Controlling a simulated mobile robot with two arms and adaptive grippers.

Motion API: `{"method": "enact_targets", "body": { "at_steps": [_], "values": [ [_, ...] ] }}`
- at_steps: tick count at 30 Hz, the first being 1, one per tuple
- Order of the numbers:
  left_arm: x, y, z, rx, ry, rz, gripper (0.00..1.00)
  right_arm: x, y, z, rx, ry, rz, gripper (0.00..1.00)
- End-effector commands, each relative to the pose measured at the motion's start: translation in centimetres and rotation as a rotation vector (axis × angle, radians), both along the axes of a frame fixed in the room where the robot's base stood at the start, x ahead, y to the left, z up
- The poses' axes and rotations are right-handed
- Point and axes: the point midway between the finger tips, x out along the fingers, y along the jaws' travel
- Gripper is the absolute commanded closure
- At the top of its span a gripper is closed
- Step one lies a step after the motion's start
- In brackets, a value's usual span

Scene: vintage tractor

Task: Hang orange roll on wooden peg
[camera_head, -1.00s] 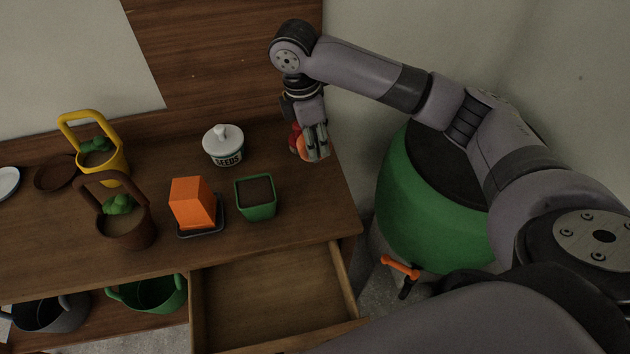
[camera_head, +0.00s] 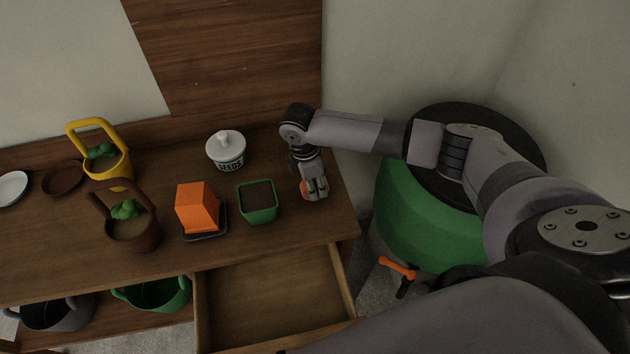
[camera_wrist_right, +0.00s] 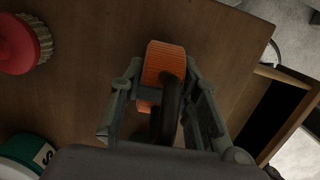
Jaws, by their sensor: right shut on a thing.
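The orange roll (camera_wrist_right: 165,62), ribbed on its rim, sits between the fingers of my right gripper (camera_wrist_right: 160,100) in the right wrist view. In the head view my right gripper (camera_head: 315,191) points down over the right end of the wooden bench, shut on the roll. Only a small orange part of the roll (camera_head: 304,188) shows there, beside the fingertips. A dark curved piece crosses in front of the roll in the wrist view; I cannot tell what it is. I cannot make out a wooden peg in either view. My left gripper is not in view.
The white seeds jar (camera_head: 227,150), green square pot (camera_head: 258,201) and orange block (camera_head: 197,207) stand left of the gripper. A red object with bristles (camera_wrist_right: 20,45) shows in the wrist view. An open drawer (camera_head: 270,298) juts out below; a green drum (camera_head: 425,215) stands right.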

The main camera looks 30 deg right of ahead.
Motion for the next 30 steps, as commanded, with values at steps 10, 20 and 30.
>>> {"method": "enact_targets", "body": {
  "at_steps": [10, 20, 30],
  "values": [
    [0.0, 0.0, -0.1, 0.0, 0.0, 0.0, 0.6, 0.0, 0.0, -0.4, 0.0, 0.0, -0.001, 0.64],
    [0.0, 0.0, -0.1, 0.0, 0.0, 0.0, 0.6, 0.0, 0.0, -0.3, 0.0, 0.001, -0.001, 0.5],
    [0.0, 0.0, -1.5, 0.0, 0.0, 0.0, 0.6, 0.0, -0.1, -0.8, -0.001, 0.0, -0.002, 0.5]
  ]
}}
